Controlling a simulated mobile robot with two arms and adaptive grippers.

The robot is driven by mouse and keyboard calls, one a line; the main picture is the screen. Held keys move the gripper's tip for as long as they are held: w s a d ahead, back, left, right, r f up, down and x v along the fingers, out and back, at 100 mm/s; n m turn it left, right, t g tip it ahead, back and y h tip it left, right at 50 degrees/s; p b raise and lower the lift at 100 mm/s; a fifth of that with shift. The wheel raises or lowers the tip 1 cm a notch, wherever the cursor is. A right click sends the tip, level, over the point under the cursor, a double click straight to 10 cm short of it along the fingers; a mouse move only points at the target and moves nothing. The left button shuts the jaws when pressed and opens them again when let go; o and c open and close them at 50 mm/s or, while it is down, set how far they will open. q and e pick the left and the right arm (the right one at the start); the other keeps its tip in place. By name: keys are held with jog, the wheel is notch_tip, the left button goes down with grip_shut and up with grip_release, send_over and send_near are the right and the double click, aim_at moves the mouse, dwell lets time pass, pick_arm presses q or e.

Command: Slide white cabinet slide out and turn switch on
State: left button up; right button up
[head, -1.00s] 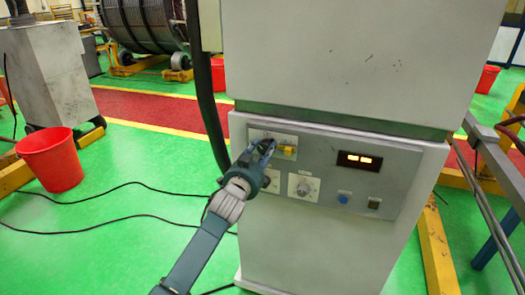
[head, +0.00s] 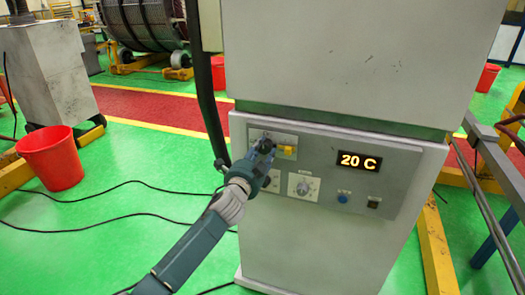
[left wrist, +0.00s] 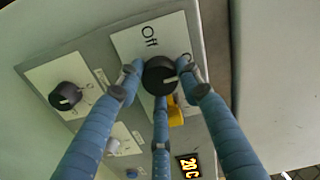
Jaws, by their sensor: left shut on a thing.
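The white cabinet (head: 345,60) stands upright in the head view, with a grey control panel (head: 325,190) on its lower part. The black switch knob (left wrist: 158,76) shows in the left wrist view on a white plate marked "Off". A yellow piece (head: 288,151) sits beside it. My left gripper (head: 265,142) is at the panel's upper left, and its three blue fingers (left wrist: 160,82) are closed around the knob. They largely hide the knob in the head view. The panel display (head: 358,161) is lit and reads "20 C". My right gripper is not in view.
A grey dial (head: 304,187), a blue button (head: 343,198) and a second black knob (left wrist: 65,95) are on the panel. A red bucket (head: 51,158) and loose black cables (head: 100,226) lie left on the green floor. Yellow-and-grey framing (head: 433,245) stands right.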

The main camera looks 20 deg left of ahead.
pick_arm(q)
jog(key=shift+r+m, duration=0.15)
jog(key=shift+m, duration=0.15)
jog(key=o, duration=1.2)
jog(key=shift+d, duration=0.1)
jog(key=shift+c, duration=0.2)
jog(key=shift+s+f, duration=0.25)
jog(key=shift+s, duration=0.3)
jog(key=s, duration=1.1)
jog(key=shift+a+r, duration=0.15)
jog(key=shift+a, duration=0.1)
jog(key=shift+w, duration=0.1)
